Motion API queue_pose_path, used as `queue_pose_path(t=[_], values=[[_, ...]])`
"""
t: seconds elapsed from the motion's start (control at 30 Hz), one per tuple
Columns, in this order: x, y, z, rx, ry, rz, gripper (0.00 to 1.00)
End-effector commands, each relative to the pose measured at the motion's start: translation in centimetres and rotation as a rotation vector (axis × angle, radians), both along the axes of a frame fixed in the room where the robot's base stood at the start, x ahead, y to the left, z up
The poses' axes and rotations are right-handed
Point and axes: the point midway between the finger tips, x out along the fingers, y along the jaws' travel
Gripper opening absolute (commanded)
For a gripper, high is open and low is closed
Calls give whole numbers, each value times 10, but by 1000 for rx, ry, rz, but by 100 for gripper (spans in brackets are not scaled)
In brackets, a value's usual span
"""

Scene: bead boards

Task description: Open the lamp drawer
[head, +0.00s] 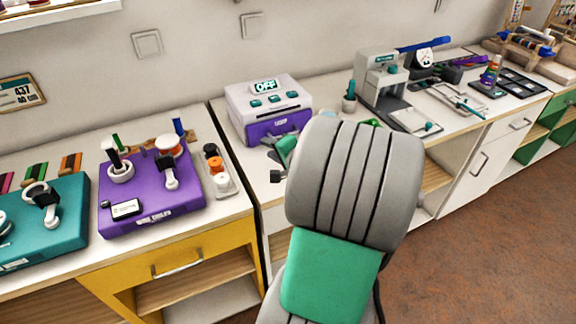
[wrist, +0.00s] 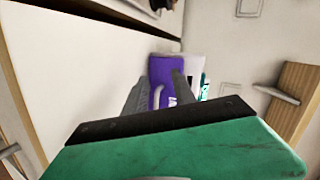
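The lamp (head: 268,103) is a white box with teal buttons and a display reading OFF, standing on the counter against the wall. Its purple drawer front (head: 262,131) is low on the near side and looks closed. In the wrist view the purple front (wrist: 158,72) lies ahead, with a pale handle shape between the fingers. My gripper (wrist: 158,92) is open, its two grey fingers apart and pointing at the drawer front. Contact with the handle cannot be told. In the head view my grey and green arm hides part of the gripper and the counter before the lamp.
A purple board (head: 150,200) with spools and a tray of small jars (head: 217,172) stand left of the lamp. Open floor (head: 480,240) lies at lower right.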

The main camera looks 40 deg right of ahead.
Motion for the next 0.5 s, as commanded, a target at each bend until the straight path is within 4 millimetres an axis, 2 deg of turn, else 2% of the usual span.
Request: queue_pose_path(t=[0.03,0.13,0.27,0.5], values=[[-13,-31,-25,67,-70,-96,32],[-29,-64,-25,147,-175,-206,32],[-26,-75,-21,173,-211,-237,32],[17,-85,-29,171,-206,-231,32]])
